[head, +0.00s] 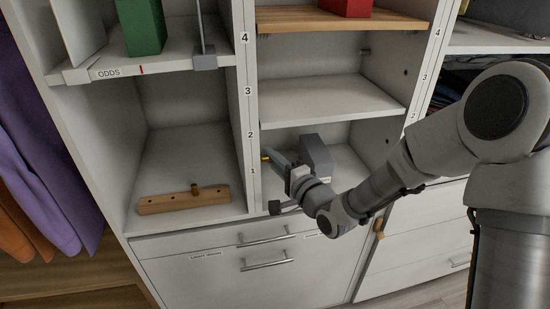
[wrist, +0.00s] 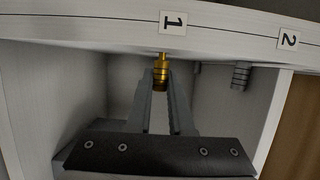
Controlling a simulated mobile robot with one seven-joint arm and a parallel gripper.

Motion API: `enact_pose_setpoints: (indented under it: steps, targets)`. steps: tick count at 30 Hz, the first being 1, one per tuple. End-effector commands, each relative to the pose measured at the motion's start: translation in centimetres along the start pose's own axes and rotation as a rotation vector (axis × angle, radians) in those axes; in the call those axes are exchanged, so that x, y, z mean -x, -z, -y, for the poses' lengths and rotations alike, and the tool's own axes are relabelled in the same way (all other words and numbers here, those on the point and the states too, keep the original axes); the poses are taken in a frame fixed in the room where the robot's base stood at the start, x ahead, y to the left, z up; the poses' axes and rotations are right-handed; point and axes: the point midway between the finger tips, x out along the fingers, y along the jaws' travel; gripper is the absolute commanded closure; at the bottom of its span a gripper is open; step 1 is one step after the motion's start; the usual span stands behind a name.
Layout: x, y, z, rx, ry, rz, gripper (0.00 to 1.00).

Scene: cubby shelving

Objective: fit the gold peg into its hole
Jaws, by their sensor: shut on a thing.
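The gold peg (wrist: 161,72) is held between the two fingertips of my gripper (wrist: 160,85) in the wrist view. Its narrow end points at the white upright (wrist: 110,30), just below the label 1. It meets the upright's lower edge in the picture; I cannot tell whether it touches or enters a hole. In the head view the peg (head: 265,157) is a small gold spot at the tip of my gripper (head: 270,158), beside the numbered upright (head: 249,112). My gripper is inside the lower middle cubby. No hole for the peg is clearly visible.
A wooden strip (head: 160,204) with holes and a dark knob lies in the left cubby. A wooden shelf (head: 340,19) carries a red block (head: 345,6). A green block (head: 141,27) stands upper left. A ribbed grey piece (wrist: 240,75) is right of the peg. Drawers lie below.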

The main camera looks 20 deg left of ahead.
Motion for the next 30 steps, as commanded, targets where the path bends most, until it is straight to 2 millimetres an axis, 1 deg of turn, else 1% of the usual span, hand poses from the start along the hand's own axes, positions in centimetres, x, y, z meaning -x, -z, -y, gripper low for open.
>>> enact_pose_setpoints:
  steps: [10,11,15,16,26,29,30]
  targets:
    - [-0.3,-0.8,0.0,0.001,0.0,0.0,1.0]
    - [-0.3,-0.8,0.0,0.001,0.0,0.0,0.75]
    - [-0.3,-0.8,0.0,0.001,0.0,0.0,0.5]
    - [-0.3,-0.7,0.0,0.001,0.0,0.0,0.45]
    - [-0.1,-0.7,0.0,0.0,-0.001,-0.001,0.45]
    - [0.7,-0.7,0.1,0.001,-0.002,-0.002,0.45]
    - [1.2,-0.7,0.1,0.0,-0.002,-0.002,0.45]
